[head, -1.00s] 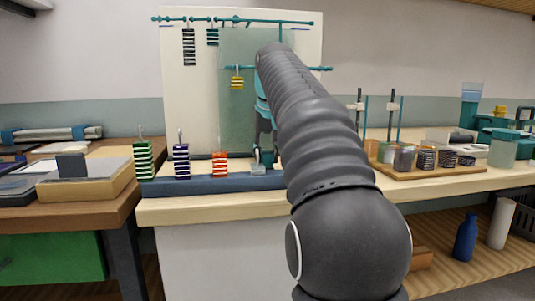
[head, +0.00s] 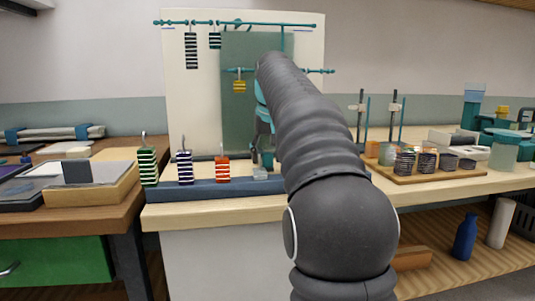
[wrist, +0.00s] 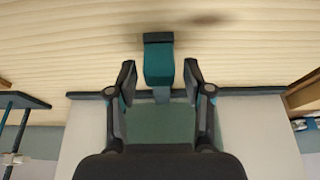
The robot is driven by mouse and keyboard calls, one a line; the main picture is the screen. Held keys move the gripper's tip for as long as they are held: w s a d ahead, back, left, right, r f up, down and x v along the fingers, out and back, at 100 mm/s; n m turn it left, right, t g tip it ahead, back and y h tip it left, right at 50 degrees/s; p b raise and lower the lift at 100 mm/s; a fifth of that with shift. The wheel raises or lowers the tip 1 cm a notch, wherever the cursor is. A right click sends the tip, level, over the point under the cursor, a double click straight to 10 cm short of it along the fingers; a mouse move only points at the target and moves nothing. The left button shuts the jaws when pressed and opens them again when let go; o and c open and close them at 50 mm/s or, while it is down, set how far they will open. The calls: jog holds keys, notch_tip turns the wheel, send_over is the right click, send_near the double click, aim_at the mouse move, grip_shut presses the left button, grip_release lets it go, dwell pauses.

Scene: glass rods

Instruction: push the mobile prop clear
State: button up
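The teal prop (wrist: 158,65) with a dark end shows in the wrist view between the two fingers of my gripper (wrist: 158,80). A gap shows on each side of it, so the fingers are open around it and not closed on it. In the head view my gripper (head: 262,130) is in front of the green panel (head: 236,110), partly hidden behind my arm. The mobile's upper teal beam (head: 215,23) carries striped weights (head: 191,50) at left. The lower beam (head: 300,71) carries a yellow striped weight (head: 239,87).
A wooden tray (head: 430,175) with stands and cups is to the right. A box with a grey top (head: 90,185) is on the left table.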

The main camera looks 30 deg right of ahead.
jog(key=shift+s, duration=0.1)
jog(key=v, duration=1.2)
dwell(0.4)
